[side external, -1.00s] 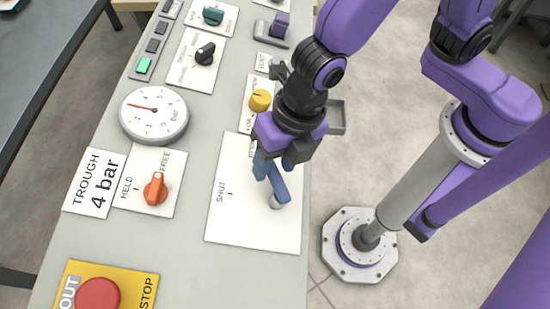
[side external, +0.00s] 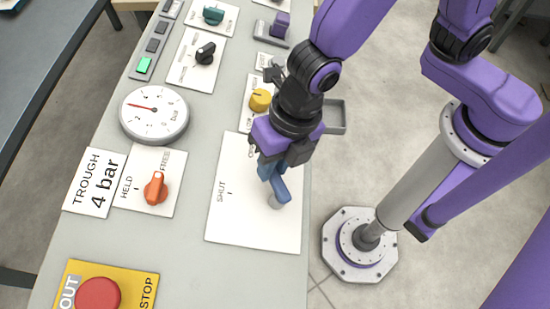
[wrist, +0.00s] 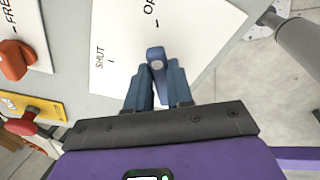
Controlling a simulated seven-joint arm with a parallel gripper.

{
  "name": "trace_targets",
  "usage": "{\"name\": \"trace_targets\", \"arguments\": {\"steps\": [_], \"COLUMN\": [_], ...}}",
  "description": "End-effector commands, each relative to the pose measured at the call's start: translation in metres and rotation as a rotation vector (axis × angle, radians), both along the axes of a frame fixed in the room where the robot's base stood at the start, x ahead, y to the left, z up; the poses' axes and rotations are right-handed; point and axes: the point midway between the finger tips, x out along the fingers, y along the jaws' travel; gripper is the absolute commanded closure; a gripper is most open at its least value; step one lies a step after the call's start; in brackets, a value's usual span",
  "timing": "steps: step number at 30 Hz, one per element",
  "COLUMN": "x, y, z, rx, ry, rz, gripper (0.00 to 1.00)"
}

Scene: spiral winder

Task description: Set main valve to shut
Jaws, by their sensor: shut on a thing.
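The main valve is a blue lever handle (side external: 280,190) on a white plate (side external: 228,222) with a "SHUT" mark at its left. In the wrist view the blue handle (wrist: 157,60) shows between my fingers, with "SHUT" at the left and the start of another label, "OP", at the top. The handle points toward that upper label, not toward the "SHUT" mark. My gripper (side external: 268,168) is above the plate and shut on the handle, one finger on each side in the wrist view (wrist: 157,88). The gripper hides part of the plate and the handle's far end.
An orange knob (side external: 155,188) between "HELD" and "FREE", a round gauge (side external: 154,113) and a "TROUGH 4 bar" label (side external: 93,183) lie left of the plate. A yellow knob (side external: 260,100) is close behind my gripper. A red stop button (side external: 98,294) is at the front left.

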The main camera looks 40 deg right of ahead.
Motion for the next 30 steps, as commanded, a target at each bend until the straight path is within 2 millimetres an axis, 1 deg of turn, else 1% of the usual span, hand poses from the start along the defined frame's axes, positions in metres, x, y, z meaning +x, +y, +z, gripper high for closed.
{"name": "trace_targets", "arguments": {"steps": [5,15,24,30], "x": [0.001,0.000,-0.005,-0.009], "y": [0.006,0.021,0.033,0.039], "z": [0.002,0.005,0.007,0.007], "rx": [-0.023,-0.092,-0.152,-0.182], "ry": [-0.024,-0.093,-0.153,-0.185], "rz": [0.103,0.401,0.660,0.798], "gripper": [1.00,1.00,1.00,1.00]}}
